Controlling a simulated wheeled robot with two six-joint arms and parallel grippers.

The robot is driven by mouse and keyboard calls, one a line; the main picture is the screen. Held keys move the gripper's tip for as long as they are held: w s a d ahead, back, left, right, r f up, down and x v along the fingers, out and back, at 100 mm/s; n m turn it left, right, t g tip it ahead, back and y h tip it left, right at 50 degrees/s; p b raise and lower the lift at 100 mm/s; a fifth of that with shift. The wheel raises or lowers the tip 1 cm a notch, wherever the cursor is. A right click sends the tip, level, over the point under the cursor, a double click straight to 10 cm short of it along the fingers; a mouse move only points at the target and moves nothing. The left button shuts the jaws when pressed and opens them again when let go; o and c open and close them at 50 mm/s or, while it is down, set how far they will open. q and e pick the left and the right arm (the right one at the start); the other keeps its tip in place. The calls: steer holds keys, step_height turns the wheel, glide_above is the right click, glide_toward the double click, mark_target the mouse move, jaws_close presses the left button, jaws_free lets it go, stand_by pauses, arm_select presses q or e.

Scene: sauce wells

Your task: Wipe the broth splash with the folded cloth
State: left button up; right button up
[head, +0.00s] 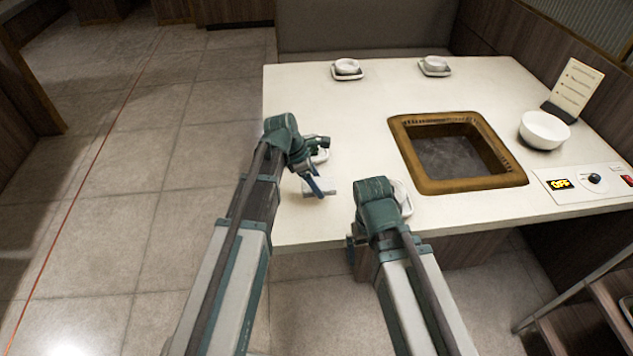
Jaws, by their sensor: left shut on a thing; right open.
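The folded cloth (329,187) is a small pale grey pad low over the left part of the white table (290,220). My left gripper (317,188) is shut on it, with its fingers pointing down. I cannot tell whether the cloth touches the tabletop. I cannot make out the broth splash; my arms and the cloth cover part of this area. My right gripper (352,243) is open near the table's front edge, right of the cloth, and partly hidden by its own wrist.
A small dish (320,156) sits behind my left gripper, another (403,198) beside my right wrist. Saucers with bowls (347,66) (434,63) stand at the back. A wood-framed square well (470,186), white bowl (544,131), menu card (577,86) and control panel (590,182) occupy the right.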

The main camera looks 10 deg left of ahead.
arm_select(q)
steer(key=shift+r, duration=0.1)
step_height(320, 180, up, 3)
steer(key=p, duration=0.3)
stand_by(0.8)
